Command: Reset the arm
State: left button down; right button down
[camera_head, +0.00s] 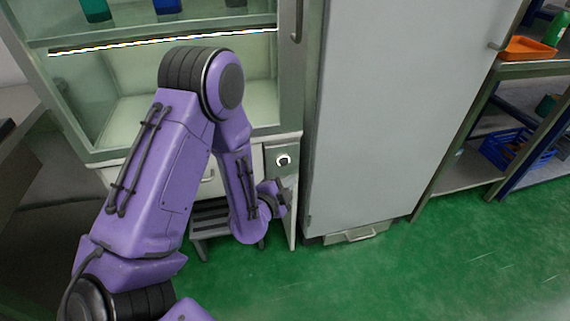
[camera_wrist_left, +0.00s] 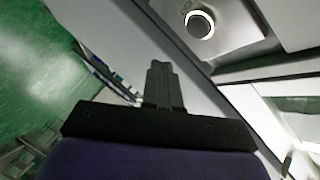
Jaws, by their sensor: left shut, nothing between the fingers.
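My purple left arm comes in from the left in the head view, bent at the elbow. My left gripper (camera_head: 287,186) is at its end, in front of the cabinet's lower panel, just below a round dial (camera_head: 283,160). In the left wrist view my left gripper (camera_wrist_left: 163,72) shows as dark fingers together with nothing between them. The dial (camera_wrist_left: 199,24) is beyond the fingertips to the upper right, apart from them. My right gripper is in neither view.
A glass-fronted cabinet (camera_head: 92,157) stands behind the arm, with a dark step stool (camera_head: 205,215) below. A tall grey cabinet (camera_head: 390,110) stands to the right. An orange tray (camera_head: 527,49) and a blue crate (camera_head: 515,150) sit on the far-right shelves. Green floor is clear at front right.

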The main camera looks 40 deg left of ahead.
pick_arm(q)
jog(key=shift+s+d, duration=0.65)
jog(key=shift+d, duration=0.1)
jog(key=s+f+n+g+y, duration=0.1)
jog(key=s+f+n+g, duration=0.5)
jog(key=s+f+n, duration=0.6)
jog(key=s+f+n+g+y, duration=0.1)
jog(key=s+f+n+g, duration=0.65)
jog(key=s, duration=0.85)
notch_tip(320, 180, up, 12)
jog(key=m+t+p, duration=0.1)
jog(key=m+p, duration=0.1)
jog(key=p, duration=1.2)
jog(key=shift+w+r, duration=0.2)
jog(key=shift+r, duration=0.05)
